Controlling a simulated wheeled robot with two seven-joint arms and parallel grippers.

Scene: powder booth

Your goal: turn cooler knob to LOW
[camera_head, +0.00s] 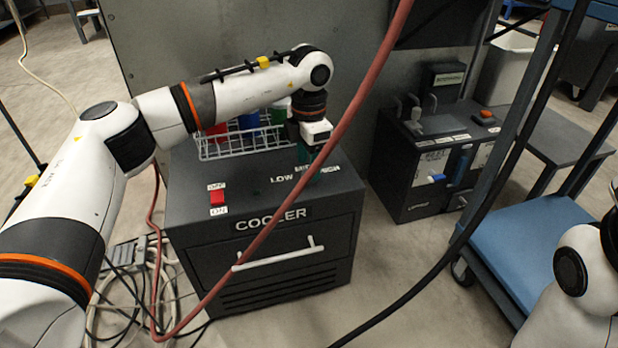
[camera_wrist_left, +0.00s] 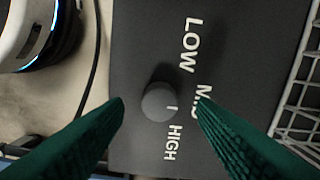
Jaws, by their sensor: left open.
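The cooler (camera_head: 190,250) is a dark box with a white front handle. In the left wrist view its round grey knob (camera_wrist_left: 157,103) sits among the labels LOW, MID and HIGH. A short pale mark at the knob's edge faces right, on the MID and HIGH side, not toward LOW. My left gripper (camera_wrist_left: 161,101) is open, its dark green fingers on either side of the knob with gaps visible. In the head view the left gripper (camera_head: 309,163) is over the cooler's top and hides the knob and part of the labels. My right gripper is out of view.
A red switch (camera_head: 217,197) marked OFF and ON is on the cooler's top left. A wire basket (camera_head: 225,153) with coloured containers stands behind. A red hose (camera_head: 345,125) crosses in front of the cooler. A blue-decked cart (camera_head: 510,235) stands right.

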